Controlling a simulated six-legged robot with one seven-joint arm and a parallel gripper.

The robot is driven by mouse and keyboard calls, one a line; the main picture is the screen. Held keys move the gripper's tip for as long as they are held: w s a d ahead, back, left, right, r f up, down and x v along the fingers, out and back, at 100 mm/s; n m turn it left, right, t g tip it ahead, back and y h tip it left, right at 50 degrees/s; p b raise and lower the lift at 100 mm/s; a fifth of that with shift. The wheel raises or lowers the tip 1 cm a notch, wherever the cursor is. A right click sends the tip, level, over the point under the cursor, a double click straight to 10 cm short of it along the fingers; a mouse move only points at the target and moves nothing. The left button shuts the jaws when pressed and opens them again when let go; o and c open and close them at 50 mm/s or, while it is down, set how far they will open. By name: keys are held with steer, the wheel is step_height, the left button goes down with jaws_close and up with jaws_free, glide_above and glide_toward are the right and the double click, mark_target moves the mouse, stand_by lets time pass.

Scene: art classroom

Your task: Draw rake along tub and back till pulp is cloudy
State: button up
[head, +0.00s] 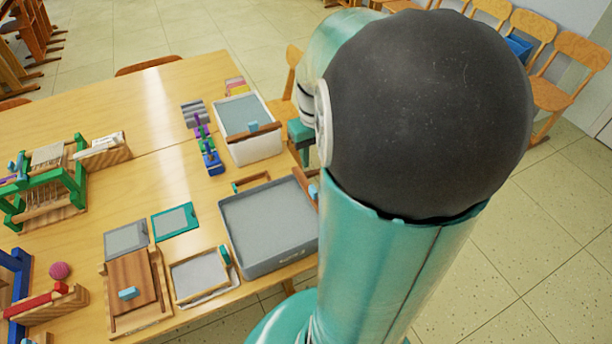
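Two tubs stand at the table's right side. The white tub (254,149) holds a smooth grey-blue surface, and a wooden bar with a light blue block (253,126) lies across its near part. The grey tub (270,266) is nearer and wider, with a flat grey surface inside. Another wooden bar with a light blue block (313,190) shows at its right edge, partly hidden by my arm. I cannot tell which bar is the rake. My gripper's fingers do not show; my arm's large dark joint and teal links cover the right middle of the view.
A wooden press board (118,270), a framed screen (202,273) and a teal-framed screen (175,222) lie left of the grey tub. A green wooden rack (75,180) stands at the left. Chairs (567,75) line the back right. Floor is clear at right.

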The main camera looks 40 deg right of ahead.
mark_target(313, 188)
step_height(313, 188, down, 12)
steer(key=shift+f, duration=0.1)
steer(key=shift+a, duration=0.1)
jaws_close()
